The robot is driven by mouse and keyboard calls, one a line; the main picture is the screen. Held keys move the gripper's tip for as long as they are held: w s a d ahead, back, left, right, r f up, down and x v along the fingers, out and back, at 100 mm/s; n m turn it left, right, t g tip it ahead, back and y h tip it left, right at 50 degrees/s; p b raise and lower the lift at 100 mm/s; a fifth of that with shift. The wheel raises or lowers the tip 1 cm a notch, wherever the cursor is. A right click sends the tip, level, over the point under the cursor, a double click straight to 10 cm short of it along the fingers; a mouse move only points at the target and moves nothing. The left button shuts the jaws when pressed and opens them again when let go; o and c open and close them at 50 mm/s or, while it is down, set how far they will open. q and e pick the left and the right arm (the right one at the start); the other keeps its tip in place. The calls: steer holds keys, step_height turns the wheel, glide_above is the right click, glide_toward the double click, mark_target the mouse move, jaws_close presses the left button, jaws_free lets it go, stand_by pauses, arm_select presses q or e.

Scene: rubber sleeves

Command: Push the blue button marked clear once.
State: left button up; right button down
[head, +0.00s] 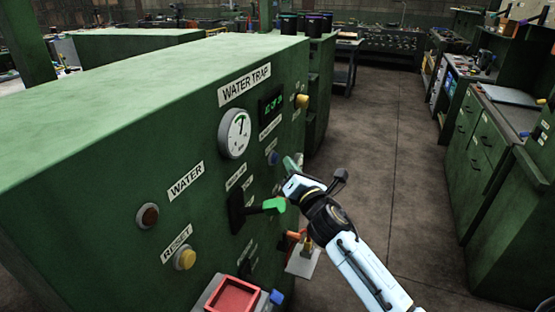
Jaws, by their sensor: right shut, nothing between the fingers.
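A small blue button (273,158) sits on the side panel of the green machine, below the lit display and right of the round gauge. The label near it is too small and slanted to read. My right gripper (291,165) is shut and empty. In the picture its tip lies just right of the blue button; a gap seems to show between them, but I cannot tell the depth. The right hand partly covers the panel behind it. My left gripper is not in view.
The panel also holds a gauge (234,133), a display (271,104), a yellow knob (301,101), a green-handled lever (272,205), a dark red lamp (148,216) and a yellow reset button (185,258). A red tray (233,296) sits below. The floor aisle (400,170) at right is clear.

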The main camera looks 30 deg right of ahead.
steer(key=shift+w, duration=0.1)
stand_by(0.3)
steer(key=shift+w+a, duration=0.25)
steer(key=shift+a, duration=0.05)
steer(key=shift+w+a, duration=0.2)
steer(key=shift+w, duration=0.05)
stand_by(0.6)
stand_by(0.4)
steer(key=shift+s+d, duration=0.5)
steer(key=shift+s, duration=0.1)
steer(key=s+d+p, duration=0.1)
steer(key=s+d, duration=0.2)
steer(key=shift+s+d, duration=0.15)
steer(key=shift+s, duration=0.25)
